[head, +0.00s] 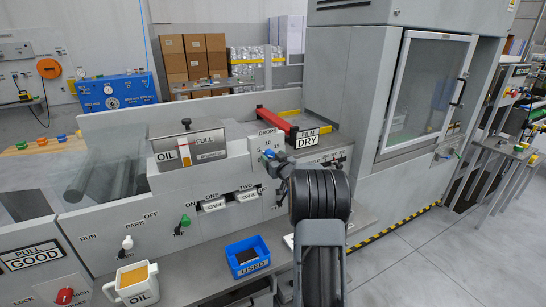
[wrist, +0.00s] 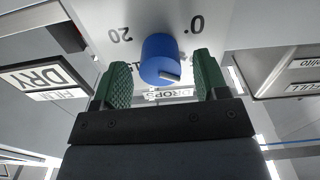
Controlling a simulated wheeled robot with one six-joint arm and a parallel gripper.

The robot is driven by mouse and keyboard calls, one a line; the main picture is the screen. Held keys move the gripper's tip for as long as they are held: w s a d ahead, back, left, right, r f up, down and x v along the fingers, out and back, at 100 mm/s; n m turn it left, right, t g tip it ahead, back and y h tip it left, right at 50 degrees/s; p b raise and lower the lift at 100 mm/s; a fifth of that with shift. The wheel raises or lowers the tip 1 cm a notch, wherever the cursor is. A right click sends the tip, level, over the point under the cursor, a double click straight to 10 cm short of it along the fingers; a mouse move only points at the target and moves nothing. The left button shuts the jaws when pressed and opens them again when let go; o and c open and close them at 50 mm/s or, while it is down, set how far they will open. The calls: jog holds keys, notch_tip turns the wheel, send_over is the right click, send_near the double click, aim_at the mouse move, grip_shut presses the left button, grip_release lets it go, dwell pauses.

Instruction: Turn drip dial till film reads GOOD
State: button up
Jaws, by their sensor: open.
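The drip dial is a blue knob (wrist: 160,58) under the DROPS label, and it also shows in the head view (head: 268,154). In the wrist view my gripper (wrist: 161,82) is open. Its two green fingers stand on either side of the knob, with a gap on each side. The wrist view is upside down, with 0 and 20 marks near the knob. The film sign (head: 307,141) reads DRY, and it shows in the wrist view (wrist: 44,80) too. My arm hides part of the panel below the dial.
An oil gauge (head: 185,153) marked FULL stands left of the dial. A red bar (head: 277,121) lies behind it. A jug of oil (head: 138,283) and a blue USED bin (head: 248,258) stand on the front ledge. A tall grey cabinet (head: 345,90) rises at the right.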

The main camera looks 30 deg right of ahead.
jog(key=shift+w+d, duration=0.1)
jog(key=shift+w, duration=0.55)
jog(key=c, duration=0.9)
jog(key=shift+s+d, duration=0.1)
jog(key=shift+d, duration=0.1)
jog(key=shift+a, duration=0.2)
jog(key=m+p, duration=0.3)
jog(key=m, duration=0.1)
jog(key=shift+r+p, duration=0.2)
jog(key=shift+p, duration=0.1)
jog(key=m+p, duration=0.2)
jog(key=m, duration=0.1)
jog(key=shift+m, duration=0.4)
jog(key=shift+f+m+p, duration=0.15)
jog(key=shift+m+p, duration=0.65)
jog(key=shift+m, duration=1.1)
